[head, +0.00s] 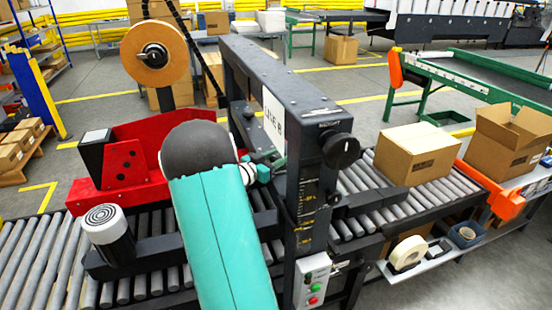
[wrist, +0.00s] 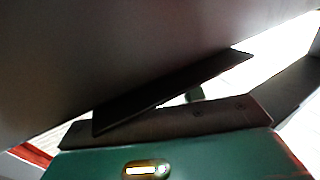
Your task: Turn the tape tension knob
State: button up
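A black round knob (head: 341,151) sits on the front of the machine's dark upright post, near the end of the top beam, below a small label too small to read. Another dark hub (head: 153,57) sits at the middle of the brown tape roll (head: 140,72). I cannot tell from the markings which one is the tension knob. My gripper (head: 264,172) is mostly hidden behind my teal arm and beside the beam, left of the post and apart from the black knob. In the wrist view my gripper (wrist: 175,108) shows dark parts close to a large grey surface; its opening is unclear.
The dark top beam (head: 285,80) and post stand between my gripper and the black knob. A control panel with buttons (head: 313,283) is below. A red unit (head: 150,150) and a striped-top cylinder (head: 105,232) stand left. A carton (head: 415,153) rests on the rollers at right.

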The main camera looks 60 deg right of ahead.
jog(key=shift+c, duration=0.6)
jog(key=shift+w+m+g, duration=0.1)
jog(key=shift+m+g, duration=0.2)
jog(key=shift+g, duration=0.1)
jog(key=shift+m+g+y, duration=0.6)
jog(key=shift+g, duration=0.3)
jog(key=shift+m+g+y, duration=2.2)
jog(key=shift+g, duration=0.4)
jog(key=shift+y, duration=0.3)
jog(key=o, duration=0.9)
